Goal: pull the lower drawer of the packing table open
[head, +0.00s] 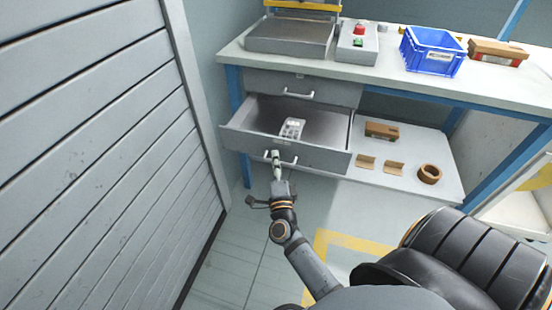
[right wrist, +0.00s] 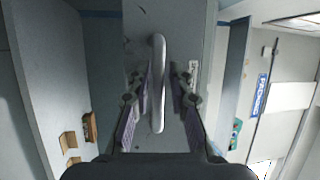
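The packing table's lower drawer (head: 325,158) is pulled well out in the head view, with its inside showing. A small pale item (head: 292,128) lies in it. Its light bar handle (head: 289,162) is on the drawer front. My right gripper (head: 276,156) is at this handle, over its left part. In the right wrist view the handle (right wrist: 158,85) stands between the two fingers of my right gripper (right wrist: 160,88), with a gap on each side, so it is open. My left gripper is in neither view.
The upper drawer (head: 325,92) is shut. A blue crate (head: 431,51) and a cardboard box (head: 497,52) stand on the tabletop (head: 385,78). A lower shelf (head: 405,182) right of the drawer holds cardboard pieces and a tape roll (head: 429,174). A slatted grey wall (head: 100,130) is close on the left.

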